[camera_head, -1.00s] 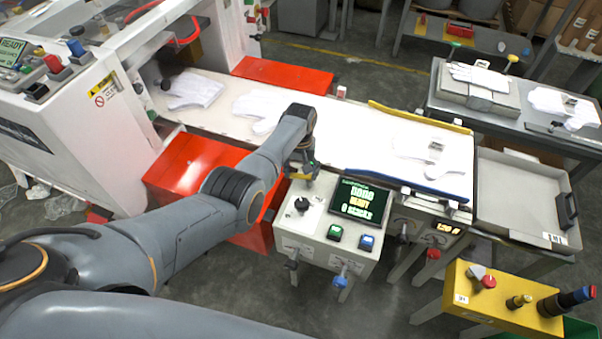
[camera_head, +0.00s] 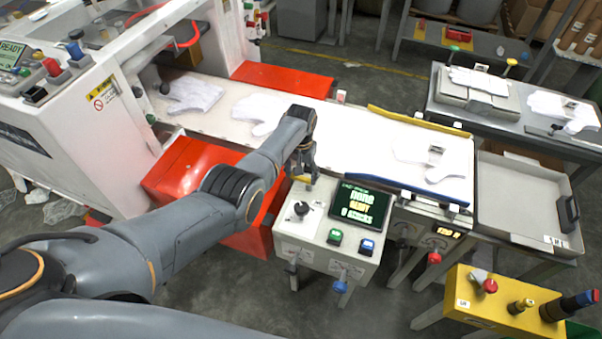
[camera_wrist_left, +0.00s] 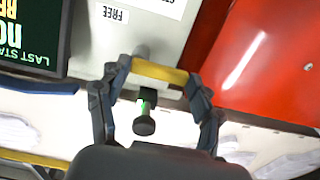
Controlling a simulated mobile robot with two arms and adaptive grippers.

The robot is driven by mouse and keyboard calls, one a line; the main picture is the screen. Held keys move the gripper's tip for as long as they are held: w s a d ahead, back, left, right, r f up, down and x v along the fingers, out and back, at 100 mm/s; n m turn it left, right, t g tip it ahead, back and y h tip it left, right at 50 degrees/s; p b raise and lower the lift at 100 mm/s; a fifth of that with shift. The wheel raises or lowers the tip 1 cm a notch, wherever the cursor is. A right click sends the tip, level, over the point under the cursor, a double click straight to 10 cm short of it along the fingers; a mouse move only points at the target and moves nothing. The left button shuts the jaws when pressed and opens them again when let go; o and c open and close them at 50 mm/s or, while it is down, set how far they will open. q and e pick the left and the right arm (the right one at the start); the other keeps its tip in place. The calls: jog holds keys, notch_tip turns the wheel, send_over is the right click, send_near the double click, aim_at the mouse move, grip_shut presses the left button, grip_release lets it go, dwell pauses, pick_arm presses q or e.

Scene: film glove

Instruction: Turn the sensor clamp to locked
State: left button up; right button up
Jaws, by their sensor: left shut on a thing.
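The sensor clamp shows as a yellow bar (camera_wrist_left: 160,72) between my left fingertips in the wrist view. A small post with a green band and a black round end (camera_wrist_left: 145,122) stands out near it, between the fingers. My left gripper (camera_head: 306,176) is shut on the yellow bar at the back left edge of the white control box (camera_head: 325,245). A label reading FREE (camera_wrist_left: 116,15) is beside the bar on the box. In the head view the arm and fingers hide most of the clamp. My right gripper is not in view.
The control box carries a black knob (camera_head: 301,209), a lit screen (camera_head: 360,203), and green and blue buttons. A white conveyor (camera_head: 345,135) with gloves runs behind it. A red cover (camera_head: 190,170) lies to the left, and a yellow box (camera_head: 505,305) at the lower right.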

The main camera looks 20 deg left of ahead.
aim_at(301, 177)
pick_arm(q)
jog(key=o, duration=0.9)
notch_tip(301, 177, up, 12)
dwell(0.5)
